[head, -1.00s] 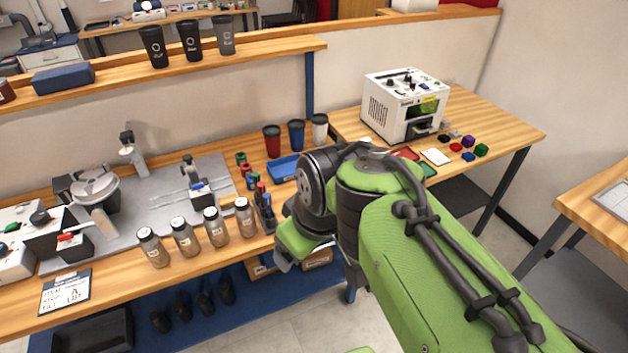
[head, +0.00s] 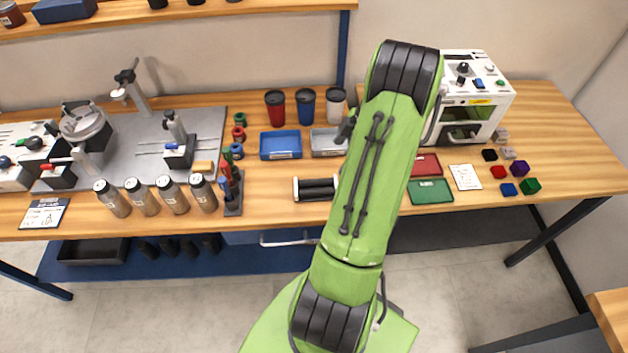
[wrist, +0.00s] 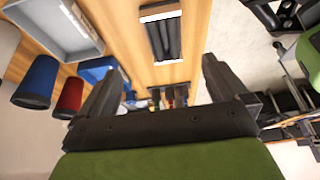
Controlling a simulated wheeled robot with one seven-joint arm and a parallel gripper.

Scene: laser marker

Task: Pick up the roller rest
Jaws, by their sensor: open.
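The roller rest (head: 316,188) has two black rollers between pale end plates. It lies on the wooden bench near the front edge, left of my arm in the head view. In the wrist view the roller rest (wrist: 163,36) shows at the top centre, beyond the fingertips. My gripper (wrist: 161,62) is open, with nothing between its fingers, and apart from the roller rest. In the head view my arm hides the gripper.
Behind the roller rest are a blue tray (head: 280,145) and a grey tray (head: 328,141). A tool holder (head: 232,193) with screwdrivers stands to its left. Red (head: 424,165) and green (head: 430,191) trays lie right of my arm. Bare bench surrounds the roller rest.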

